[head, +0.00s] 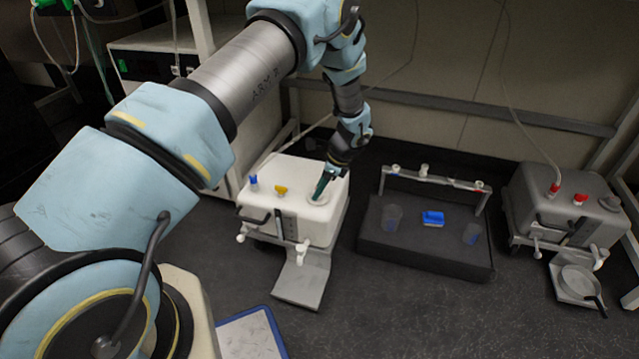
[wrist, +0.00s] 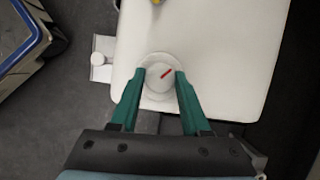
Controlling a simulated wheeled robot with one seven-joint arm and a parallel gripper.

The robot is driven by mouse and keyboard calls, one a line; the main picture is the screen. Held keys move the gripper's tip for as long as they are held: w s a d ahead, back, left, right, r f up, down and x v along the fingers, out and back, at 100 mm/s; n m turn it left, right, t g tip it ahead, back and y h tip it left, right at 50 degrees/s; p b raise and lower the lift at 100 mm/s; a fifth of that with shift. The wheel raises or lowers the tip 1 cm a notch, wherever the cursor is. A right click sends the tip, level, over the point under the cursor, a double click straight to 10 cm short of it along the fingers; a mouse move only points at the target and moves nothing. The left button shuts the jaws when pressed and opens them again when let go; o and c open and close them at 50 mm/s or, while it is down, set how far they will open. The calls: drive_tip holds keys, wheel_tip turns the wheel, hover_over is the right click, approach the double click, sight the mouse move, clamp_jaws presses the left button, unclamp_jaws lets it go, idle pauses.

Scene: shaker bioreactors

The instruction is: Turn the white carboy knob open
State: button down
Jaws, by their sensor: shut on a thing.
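The white carboy (head: 285,205) is a boxy white unit on the dark floor, left of centre in the head view. It fills the upper right of the wrist view (wrist: 225,60). My gripper (head: 320,193) reaches down onto the carboy's top. In the wrist view its green fingers (wrist: 157,78) stand on either side of the knob, closed on it. In the head view the fingers partly hide the knob.
A blue fitting (head: 253,182) and a yellow one (head: 280,190) stand on the carboy's top. To the right are a dark platform (head: 420,252) with a blue block (head: 433,218) and a grey carboy (head: 560,215) with red fittings. A blue-edged tray (head: 250,338) lies in front.

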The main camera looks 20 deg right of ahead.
drive_tip(key=n, duration=0.2)
drive_tip(key=n+g, duration=0.1)
drive_tip(key=n, duration=0.1)
drive_tip(key=shift+w+d+n+g+y, duration=0.1)
drive_tip(key=shift+n+g+y, duration=0.2)
drive_tip(key=shift+n+g, duration=0.6)
drive_tip(key=shift+n, duration=1.1)
drive_tip(key=shift+c, duration=1.8)
unclamp_jaws()
drive_tip(key=shift+w, duration=0.1)
drive_tip(key=p+v, duration=0.2)
drive_tip(key=v, duration=0.8)
drive_tip(key=shift+d+r, duration=0.25)
drive_tip(key=shift+r, duration=0.05)
drive_tip(key=shift+w, duration=0.1)
